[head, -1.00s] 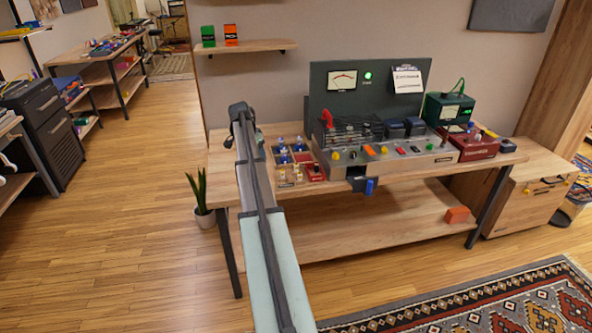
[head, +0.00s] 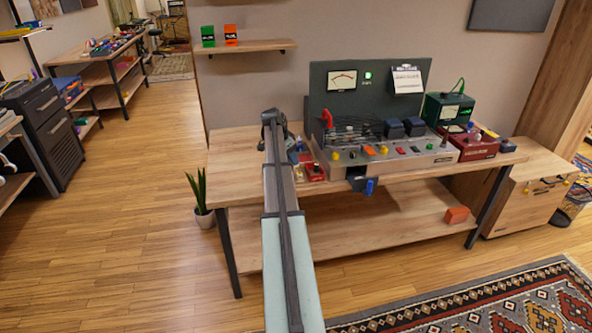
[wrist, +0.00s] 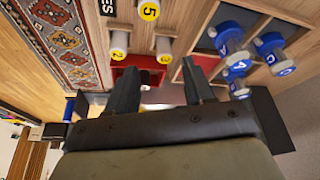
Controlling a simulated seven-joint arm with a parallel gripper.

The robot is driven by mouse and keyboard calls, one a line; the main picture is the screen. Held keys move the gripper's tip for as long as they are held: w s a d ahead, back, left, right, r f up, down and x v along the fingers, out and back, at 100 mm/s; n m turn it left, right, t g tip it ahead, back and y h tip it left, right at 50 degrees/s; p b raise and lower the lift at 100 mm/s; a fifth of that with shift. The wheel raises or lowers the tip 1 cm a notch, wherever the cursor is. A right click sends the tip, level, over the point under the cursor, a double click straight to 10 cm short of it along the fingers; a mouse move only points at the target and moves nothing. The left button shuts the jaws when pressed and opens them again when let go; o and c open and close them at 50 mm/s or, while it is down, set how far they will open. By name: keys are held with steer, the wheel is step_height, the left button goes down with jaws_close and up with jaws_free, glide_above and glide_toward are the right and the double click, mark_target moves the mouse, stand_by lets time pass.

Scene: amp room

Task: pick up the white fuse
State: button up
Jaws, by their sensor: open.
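In the wrist view, small white cylinders with yellow numbered ends stand in a wooden tray (wrist: 203,14): number 5 (wrist: 149,11), number 2 (wrist: 119,42) and number 3 (wrist: 163,48). I cannot tell which of them, if any, is the white fuse. My gripper (wrist: 160,68) is open, its two dark fingers apart, with its tips near cylinders 2 and 3. No held object is clear between the fingers. Blue lettered pieces (wrist: 230,38) stand in a neighbouring compartment. In the head view my arm covers most of the tray on the workbench (head: 240,170).
A grey control panel (head: 395,160) with a dark upright back stands right of my arm. A green meter box (head: 450,110) and a red box (head: 475,147) are farther right. The bench's left end is clear.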

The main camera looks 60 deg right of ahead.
mark_target(296, 168)
steer(key=shift+d+x, duration=0.2)
steer(key=shift+x, duration=1.15)
steer(key=shift+d+x, duration=0.2)
steer(key=shift+x, duration=1.2)
steer(key=shift+w+r, duration=0.15)
steer(key=shift+c, duration=0.4)
steer(key=shift+a, duration=0.1)
jaws_close()
